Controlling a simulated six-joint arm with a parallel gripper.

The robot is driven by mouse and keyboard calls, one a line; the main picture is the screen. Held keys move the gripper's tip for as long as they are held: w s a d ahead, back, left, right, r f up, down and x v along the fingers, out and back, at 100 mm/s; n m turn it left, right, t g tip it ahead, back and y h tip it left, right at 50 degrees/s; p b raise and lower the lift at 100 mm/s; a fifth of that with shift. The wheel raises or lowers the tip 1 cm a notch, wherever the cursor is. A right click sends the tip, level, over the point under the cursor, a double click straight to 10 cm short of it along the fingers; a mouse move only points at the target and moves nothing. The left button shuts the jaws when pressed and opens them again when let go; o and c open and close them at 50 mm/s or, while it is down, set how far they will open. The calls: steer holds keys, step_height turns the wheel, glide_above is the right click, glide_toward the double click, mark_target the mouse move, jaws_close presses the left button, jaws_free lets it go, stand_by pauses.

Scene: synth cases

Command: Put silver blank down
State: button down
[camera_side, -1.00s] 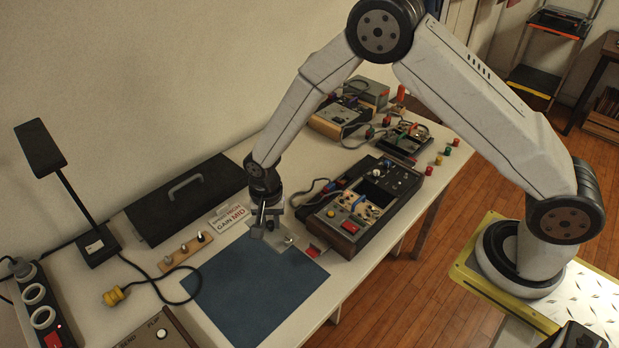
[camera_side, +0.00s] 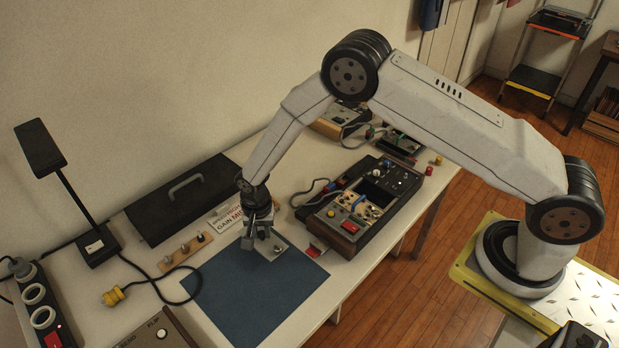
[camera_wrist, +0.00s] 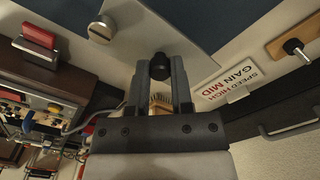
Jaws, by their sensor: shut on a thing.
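The silver blank (camera_side: 279,246) is a flat grey plate under my gripper (camera_side: 262,243) at the far end of the blue mat (camera_side: 255,295). My gripper (camera_wrist: 160,72) is shut on a black knob (camera_wrist: 160,66) that appears to belong to the blank. The blank looks level and very low over the mat; I cannot tell whether it touches it. The fingers hide part of it.
A control box (camera_side: 362,205) with knobs stands to the right, with a red piece (camera_side: 317,247) near the table edge. A label card (camera_side: 226,214), a wooden strip with pegs (camera_side: 186,250) and a black case (camera_side: 185,195) lie left. The mat's near part is clear.

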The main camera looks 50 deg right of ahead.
mark_target(261, 233)
steer(key=shift+f, duration=0.5)
steer(key=shift+f, duration=0.15)
steer(key=c, duration=0.5)
jaws_free()
step_height(261, 233, up, 12)
steer(key=shift+r, duration=0.15)
stand_by(0.7)
